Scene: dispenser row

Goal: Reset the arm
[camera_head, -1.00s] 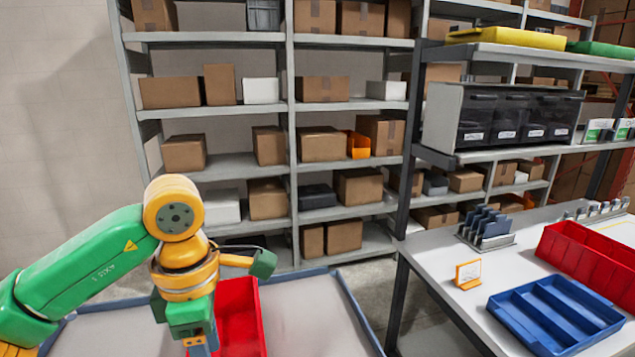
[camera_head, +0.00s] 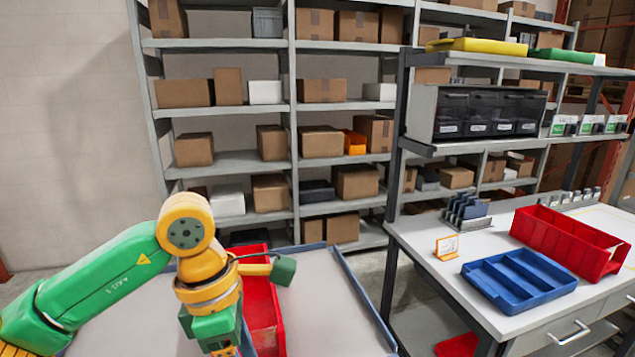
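My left arm comes in from the left in green and yellow, with its wrist at the lower middle. The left gripper (camera_head: 224,350) points down at the bottom edge, beside a red bin (camera_head: 262,305). Its fingers are cut off by the frame, so I cannot see whether they are open or shut. The red bin stands on a grey surface with a blue rim (camera_head: 362,290), partly hidden behind the wrist. My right arm and gripper do not show.
At the right, a white workbench (camera_head: 430,240) holds a blue divided tray (camera_head: 519,279), a red bin (camera_head: 568,241) and an orange sign holder (camera_head: 447,247). A black-fronted dispenser box (camera_head: 478,112) sits on the shelf above. Shelves with cardboard boxes (camera_head: 322,142) stand behind.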

